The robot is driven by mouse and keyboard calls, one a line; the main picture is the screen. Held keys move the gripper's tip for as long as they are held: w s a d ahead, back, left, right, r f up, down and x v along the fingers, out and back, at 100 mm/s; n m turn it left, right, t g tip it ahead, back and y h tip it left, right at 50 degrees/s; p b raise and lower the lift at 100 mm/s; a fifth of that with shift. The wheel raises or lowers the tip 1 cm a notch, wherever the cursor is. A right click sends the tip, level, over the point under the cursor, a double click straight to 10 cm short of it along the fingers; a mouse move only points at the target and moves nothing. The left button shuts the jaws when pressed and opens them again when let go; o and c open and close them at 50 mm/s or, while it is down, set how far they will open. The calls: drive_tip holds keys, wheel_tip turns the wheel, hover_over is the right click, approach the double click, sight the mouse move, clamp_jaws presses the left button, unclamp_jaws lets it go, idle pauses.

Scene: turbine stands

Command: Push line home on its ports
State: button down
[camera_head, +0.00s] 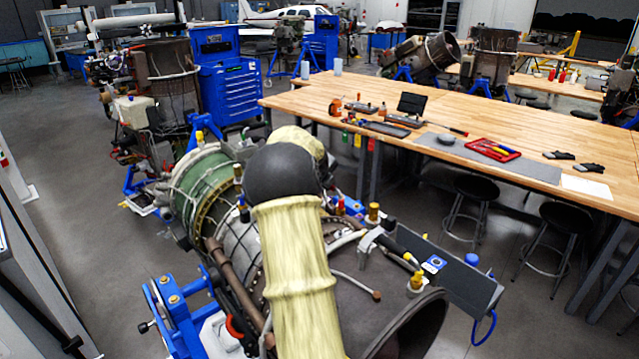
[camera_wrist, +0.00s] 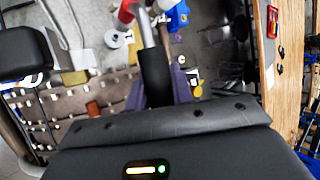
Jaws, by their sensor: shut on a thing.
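In the wrist view, my gripper (camera_wrist: 157,84) is shut, with grey-purple fingers either side of a black sleeve. A silvery tube (camera_wrist: 147,32) runs up from the sleeve, and I take this piece to be the line. A red and white fitting (camera_wrist: 127,14) is close beside the tube's upper end; I cannot tell whether they touch. The turbine engine (camera_head: 237,240) lies below and behind my arm. I cannot make out the ports or whether the line is seated on them.
A blue stand (camera_head: 180,315) supports the engine at the left. A dark panel (camera_head: 455,280) stands out at its right. A long wooden workbench (camera_head: 480,125) with tools is behind, with stools (camera_head: 475,190) under its edge. A blue tool chest (camera_head: 225,75) stands at the back left.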

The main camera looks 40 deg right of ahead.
wheel_tip(320, 180, down, 5)
drive_tip(key=b, duration=0.3)
idle(0.4)
drive_tip(key=shift+b, duration=0.5)
drive_tip(key=shift+a+r, duration=0.1)
drive_tip(key=shift+s+d, duration=0.15)
drive_tip(key=shift+d, duration=0.05)
drive_tip(key=shift+s+f+b, duration=0.2)
drive_tip(key=shift+s+b, duration=0.05)
drive_tip(key=shift+b, duration=0.05)
drive_tip(key=shift+w+a, duration=0.2)
drive_tip(key=shift+w, duration=0.05)
drive_tip(key=shift+s+d+f, duration=0.1)
drive_tip(key=shift+s+d, duration=0.05)
drive_tip(key=shift+s, duration=0.05)
